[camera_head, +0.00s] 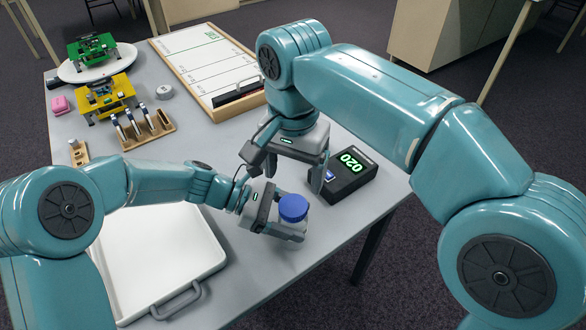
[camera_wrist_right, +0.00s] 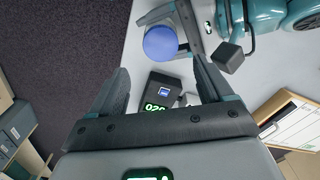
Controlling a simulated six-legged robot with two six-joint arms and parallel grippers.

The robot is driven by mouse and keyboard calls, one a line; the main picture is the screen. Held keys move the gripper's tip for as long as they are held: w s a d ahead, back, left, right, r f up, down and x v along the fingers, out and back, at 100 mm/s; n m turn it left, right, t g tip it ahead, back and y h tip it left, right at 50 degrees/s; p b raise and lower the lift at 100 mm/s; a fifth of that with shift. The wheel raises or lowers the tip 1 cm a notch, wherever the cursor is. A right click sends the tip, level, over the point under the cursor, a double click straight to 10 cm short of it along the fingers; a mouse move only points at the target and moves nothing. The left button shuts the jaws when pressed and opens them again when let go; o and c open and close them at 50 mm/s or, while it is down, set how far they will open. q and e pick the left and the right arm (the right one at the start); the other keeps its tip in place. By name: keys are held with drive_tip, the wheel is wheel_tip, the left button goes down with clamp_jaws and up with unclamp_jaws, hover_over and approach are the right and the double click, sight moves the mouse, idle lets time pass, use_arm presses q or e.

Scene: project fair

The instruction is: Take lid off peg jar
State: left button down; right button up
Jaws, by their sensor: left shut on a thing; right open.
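The peg jar (camera_head: 291,231) stands near the table's right edge, with its blue lid (camera_head: 293,206) on top. The lid also shows from above in the right wrist view (camera_wrist_right: 160,43). My left gripper (camera_head: 280,222) is shut on the jar's body, below the lid. The jar's contents cannot be made out. My right gripper (camera_head: 285,174) is open and empty, pointing down just behind the jar.
A black box with a green "020" display (camera_head: 349,173) stands right of my right gripper. A white tray (camera_head: 215,259) lies at the front left. A whiteboard (camera_head: 205,62), a wooden rack (camera_head: 148,139), green (camera_head: 92,47) and yellow (camera_head: 104,94) models are farther back.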

sight(292, 205)
drive_tip(key=m, duration=1.5)
drive_tip(key=shift+f, duration=0.1)
wheel_tip(292, 205, down, 8)
drive_tip(key=shift+r, duration=0.1)
drive_tip(key=c, duration=1.1)
drive_tip(key=n, duration=0.6)
drive_tip(key=shift+n, duration=0.4)
drive_tip(key=o, duration=1.2)
drive_tip(key=shift+a, duration=0.1)
drive_tip(key=shift+c, duration=0.2)
